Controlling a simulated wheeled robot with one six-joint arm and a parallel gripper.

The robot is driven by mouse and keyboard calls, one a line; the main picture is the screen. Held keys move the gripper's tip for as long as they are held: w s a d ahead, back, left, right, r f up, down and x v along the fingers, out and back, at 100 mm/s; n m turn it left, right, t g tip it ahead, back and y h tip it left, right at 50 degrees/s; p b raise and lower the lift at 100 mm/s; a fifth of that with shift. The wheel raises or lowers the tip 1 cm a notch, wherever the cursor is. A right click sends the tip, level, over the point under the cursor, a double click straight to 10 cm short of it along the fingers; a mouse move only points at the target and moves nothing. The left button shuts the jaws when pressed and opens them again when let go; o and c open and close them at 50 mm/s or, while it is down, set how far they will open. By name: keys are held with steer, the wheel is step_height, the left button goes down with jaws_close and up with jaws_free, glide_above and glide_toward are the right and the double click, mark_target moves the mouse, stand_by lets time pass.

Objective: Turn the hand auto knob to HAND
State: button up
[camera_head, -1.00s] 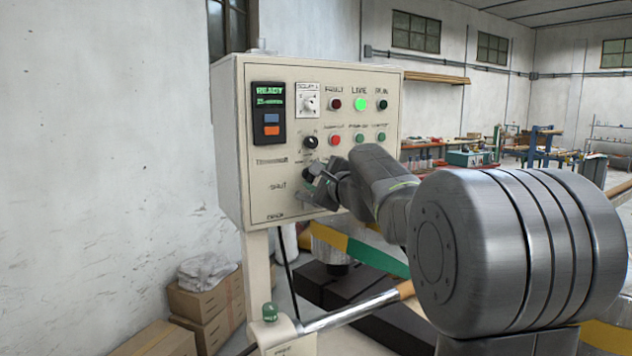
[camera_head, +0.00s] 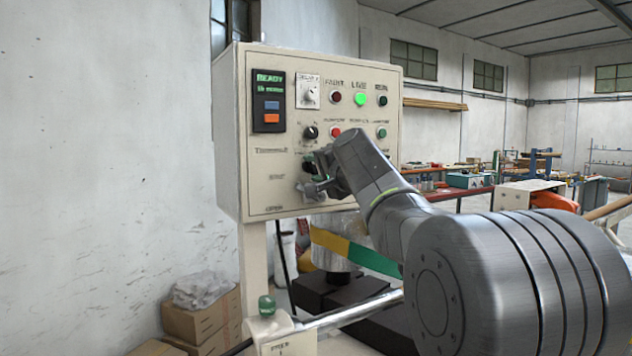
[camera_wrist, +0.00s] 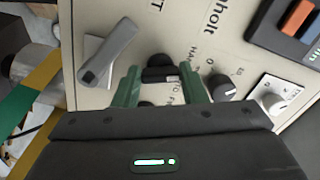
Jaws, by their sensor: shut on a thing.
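The hand auto knob is the black knob (camera_wrist: 158,75) between the green fingers of my gripper (camera_wrist: 158,88) in the wrist view. My gripper is shut on it, one finger on each side. The letters "HA" show beside it; the rest of the labels is partly hidden, and I cannot read its setting. In the head view, my gripper (camera_head: 311,178) is at the lower middle of the cream control panel (camera_head: 268,165), below another black knob (camera_head: 311,132). The gripper and wrist largely cover the gripped knob there.
A grey lever handle (camera_wrist: 112,50) is left of my fingers in the wrist view. A white selector (camera_head: 308,92), red button (camera_head: 336,132), lit green lamp (camera_head: 360,99) and display unit (camera_head: 268,101) share the panel. Cardboard boxes (camera_head: 200,320) stand below left.

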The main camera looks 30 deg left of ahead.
steer(key=shift+f+n+b, duration=0.15)
steer(key=shift+n+b, duration=0.8)
steer(key=shift+n, duration=0.35)
steer(key=o, duration=1)
steer(key=b+v, duration=0.3)
steer(key=v, duration=1)
steer(key=shift+s+d, duration=0.2)
steer(key=shift+d, duration=0.15)
steer(key=shift+a, duration=0.15)
